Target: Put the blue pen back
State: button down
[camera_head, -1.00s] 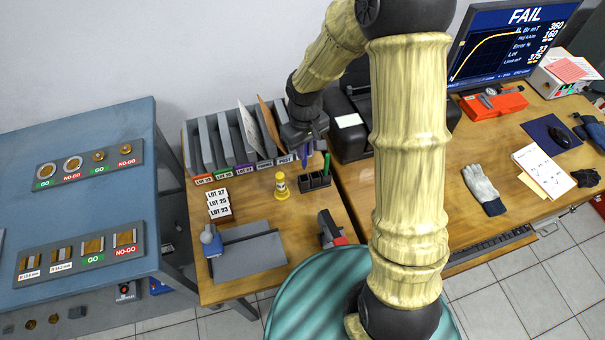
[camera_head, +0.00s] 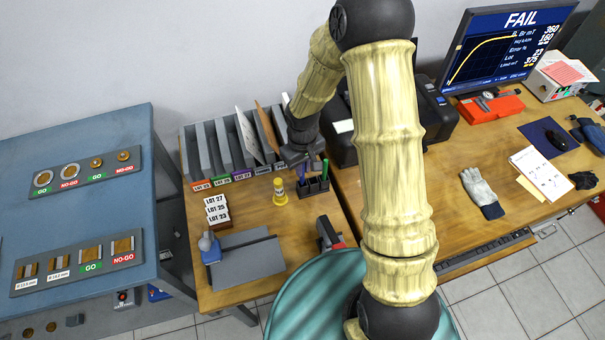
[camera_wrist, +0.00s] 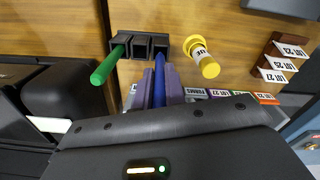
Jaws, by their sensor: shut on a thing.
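The blue pen (camera_wrist: 159,88) is held upright or nearly so between the fingers of my gripper (camera_wrist: 160,86), seen in the wrist view. My gripper (camera_head: 302,168) is shut on it, just above the black pen holder (camera_head: 314,187) in the head view. In the wrist view the pen's far end meets a compartment of the holder (camera_wrist: 140,44); I cannot tell how deep it sits. A green pen (camera_head: 325,168) stands in another compartment, and it also shows in the wrist view (camera_wrist: 106,66).
Grey file slots (camera_head: 205,150) with lot labels are behind. A black machine (camera_head: 340,140) is close on the right. Lot blocks (camera_head: 217,209) and a grey pad (camera_head: 246,262) lie on the left.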

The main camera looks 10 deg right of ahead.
aim_at(303, 182)
jog(key=shift+f, duration=1.85)
jog(key=shift+f, duration=0.1)
jog(key=shift+f, duration=0.1)
jog(key=c, duration=1.5)
grip_release()
jog(key=shift+o, duration=0.2)
notch_tip(303, 182, up, 12)
jog(key=shift+r, duration=0.2)
